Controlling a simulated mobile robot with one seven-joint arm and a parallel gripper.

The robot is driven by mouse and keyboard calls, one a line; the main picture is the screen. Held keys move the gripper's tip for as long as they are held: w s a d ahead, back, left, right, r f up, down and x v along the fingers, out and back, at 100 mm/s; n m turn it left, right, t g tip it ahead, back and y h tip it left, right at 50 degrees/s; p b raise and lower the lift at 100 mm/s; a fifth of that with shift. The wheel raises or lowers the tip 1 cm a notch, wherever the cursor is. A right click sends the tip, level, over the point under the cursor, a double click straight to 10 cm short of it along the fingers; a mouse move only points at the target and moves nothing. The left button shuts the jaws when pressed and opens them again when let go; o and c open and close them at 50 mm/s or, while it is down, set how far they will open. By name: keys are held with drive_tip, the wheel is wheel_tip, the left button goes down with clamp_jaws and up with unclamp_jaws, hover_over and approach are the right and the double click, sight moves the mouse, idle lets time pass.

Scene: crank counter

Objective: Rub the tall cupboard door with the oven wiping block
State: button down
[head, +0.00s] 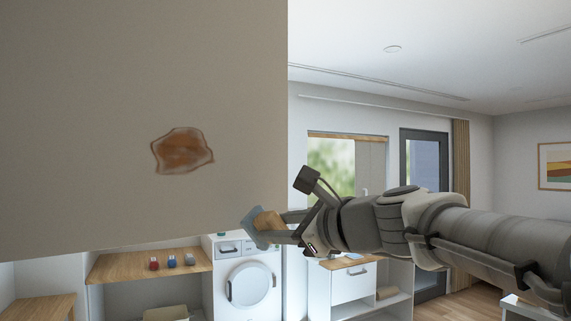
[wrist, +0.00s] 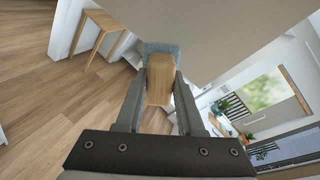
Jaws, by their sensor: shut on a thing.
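The tall cupboard door (head: 120,80) is a large flat beige panel filling the upper left of the head view. A brown-orange stain (head: 182,151) is on its face. My gripper (head: 284,227) is at the door's lower right corner, shut on the oven wiping block (head: 264,226). In the wrist view the block shows a wooden grip (wrist: 159,80) between my fingers and a blue-grey pad (wrist: 162,48) beyond it. The pad is close to the door's lower edge, below and right of the stain. I cannot tell whether it touches the door.
Below the door are a wooden counter (head: 150,264) with small red and blue items and a white washing machine (head: 249,284). A white cabinet (head: 350,284) stands behind my arm. The wrist view shows a wooden table (wrist: 103,27) and open wood floor (wrist: 40,110).

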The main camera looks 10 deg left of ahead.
drive_tip(key=s+a+r+t+y+p, duration=0.1)
drive_tip(key=s+r, duration=0.2)
drive_tip(key=r, duration=0.3)
drive_tip(key=s+a+r+t+y, duration=0.1)
drive_tip(key=s+r, duration=0.3)
drive_tip(key=r, duration=0.3)
drive_tip(key=p+x, duration=0.1)
drive_tip(key=x, duration=0.5)
drive_tip(key=shift+w+f, duration=0.15)
drive_tip(key=shift+f, duration=0.1)
drive_tip(key=shift+x, duration=0.95)
drive_tip(key=shift+a, duration=0.1)
